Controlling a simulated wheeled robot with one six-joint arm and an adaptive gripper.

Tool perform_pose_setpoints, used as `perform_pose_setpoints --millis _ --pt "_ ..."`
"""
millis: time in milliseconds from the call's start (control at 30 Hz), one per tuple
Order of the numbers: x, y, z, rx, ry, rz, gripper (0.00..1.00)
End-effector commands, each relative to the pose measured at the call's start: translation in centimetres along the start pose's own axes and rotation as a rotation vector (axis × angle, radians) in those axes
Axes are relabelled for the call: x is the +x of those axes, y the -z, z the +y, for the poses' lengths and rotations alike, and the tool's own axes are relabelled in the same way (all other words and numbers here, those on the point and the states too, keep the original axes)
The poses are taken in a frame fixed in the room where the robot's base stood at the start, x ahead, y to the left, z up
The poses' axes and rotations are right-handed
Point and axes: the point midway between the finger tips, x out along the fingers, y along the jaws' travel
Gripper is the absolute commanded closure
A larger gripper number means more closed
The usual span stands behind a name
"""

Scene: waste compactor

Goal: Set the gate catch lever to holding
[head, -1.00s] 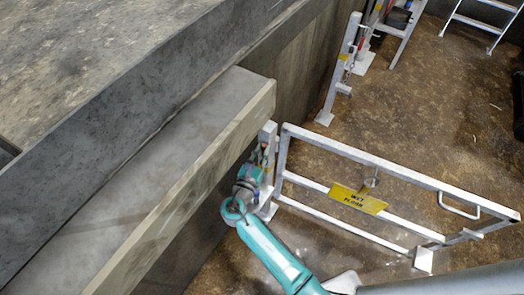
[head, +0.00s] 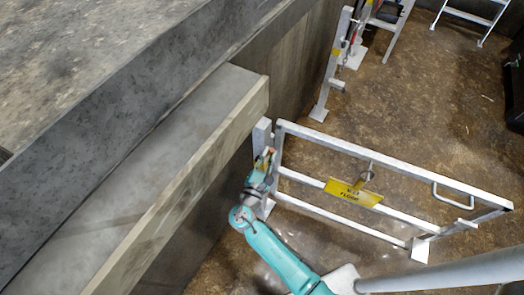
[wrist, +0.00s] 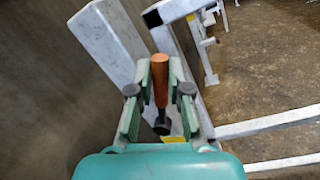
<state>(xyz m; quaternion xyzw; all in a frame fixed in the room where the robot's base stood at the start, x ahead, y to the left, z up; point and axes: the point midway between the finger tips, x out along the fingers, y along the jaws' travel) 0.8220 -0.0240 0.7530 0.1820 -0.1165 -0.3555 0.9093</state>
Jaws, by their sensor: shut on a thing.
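The gate catch lever shows in the wrist view as an orange-brown handle (wrist: 160,78) with a dark end, standing close to a pale post (wrist: 112,42). My gripper (wrist: 160,88) has its two fingers on either side of this handle and is shut on it. In the head view my gripper (head: 265,163) is at the hinge-side post (head: 262,136) of the white gate (head: 395,170). The lever is mostly hidden there by my gripper. Its pivot and any setting marks cannot be made out.
A yellow sign (head: 353,193) hangs on the gate, and a handle (head: 452,196) is at its far right. A concrete wall with a ledge (head: 150,165) runs close along the left of my arm. Another white post (head: 330,75) stands beyond. Brown floor (head: 440,110) behind the gate is largely clear.

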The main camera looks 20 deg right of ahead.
Motion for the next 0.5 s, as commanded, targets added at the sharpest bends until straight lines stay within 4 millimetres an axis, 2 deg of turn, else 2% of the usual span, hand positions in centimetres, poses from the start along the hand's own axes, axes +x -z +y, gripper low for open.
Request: perform_pose_setpoints --millis 200,500 --pt "-0.4 0.3 -2.1 0.192 0.001 -0.040 1.00" --pt "-0.8 1.1 -4.2 0.413 0.000 -0.083 1.00"
